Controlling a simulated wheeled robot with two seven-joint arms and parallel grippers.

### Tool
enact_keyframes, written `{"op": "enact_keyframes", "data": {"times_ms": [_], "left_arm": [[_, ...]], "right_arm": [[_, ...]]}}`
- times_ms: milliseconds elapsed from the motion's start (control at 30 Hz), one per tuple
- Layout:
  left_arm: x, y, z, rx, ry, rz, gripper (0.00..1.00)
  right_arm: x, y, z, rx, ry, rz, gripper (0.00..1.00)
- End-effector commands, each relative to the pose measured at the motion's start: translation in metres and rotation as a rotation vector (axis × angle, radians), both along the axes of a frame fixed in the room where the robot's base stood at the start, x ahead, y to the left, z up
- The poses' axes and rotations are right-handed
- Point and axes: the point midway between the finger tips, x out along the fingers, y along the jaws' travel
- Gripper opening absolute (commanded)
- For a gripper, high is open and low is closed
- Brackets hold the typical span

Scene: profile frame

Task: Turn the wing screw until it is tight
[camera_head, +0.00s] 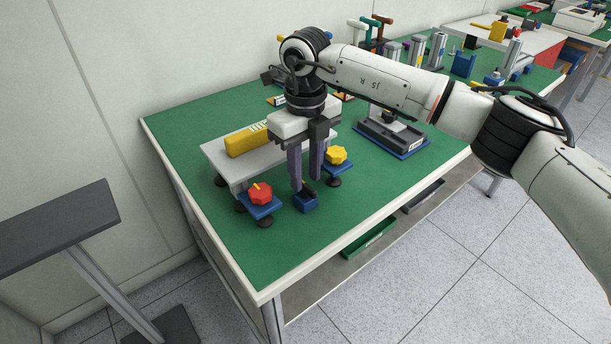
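My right gripper (302,186) points straight down over the front of a grey profile frame (213,151) on the green table. Its two fingers end at a small blue block (305,203) at the frame's front edge. A small dark piece (309,187), perhaps the wing screw, shows at the fingertips above this block. The fingers cover most of it, so I cannot tell whether they touch or grip it. A red knob (260,194) and a yellow knob (337,155) sit on blue mounts to either side. My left gripper is not in view.
A yellow block (247,140) lies on the frame. A grey fixture on a blue base (391,141) stands right of it. Coloured-handled tools stand in a row behind. Green table (290,265) is bare in front. A dark panel on a post (60,228) stands at left.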

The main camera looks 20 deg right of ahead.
Motion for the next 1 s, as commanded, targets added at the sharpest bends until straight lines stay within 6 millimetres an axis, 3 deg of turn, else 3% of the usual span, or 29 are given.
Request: {"op": "enact_keyframes", "data": {"times_ms": [233,433,600,1000], "left_arm": [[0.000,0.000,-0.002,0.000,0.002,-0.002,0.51],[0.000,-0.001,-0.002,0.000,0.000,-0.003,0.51],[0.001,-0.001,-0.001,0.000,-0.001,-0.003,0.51],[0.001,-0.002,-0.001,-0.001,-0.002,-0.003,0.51]], "right_arm": [[0.001,0.000,0.051,0.001,-0.004,0.000,0.28],[0.000,0.000,0.080,0.001,-0.002,0.001,0.28],[0.000,0.000,0.089,0.001,0.000,0.001,0.28],[0.000,0.001,0.088,0.005,0.002,0.002,0.28]]}}
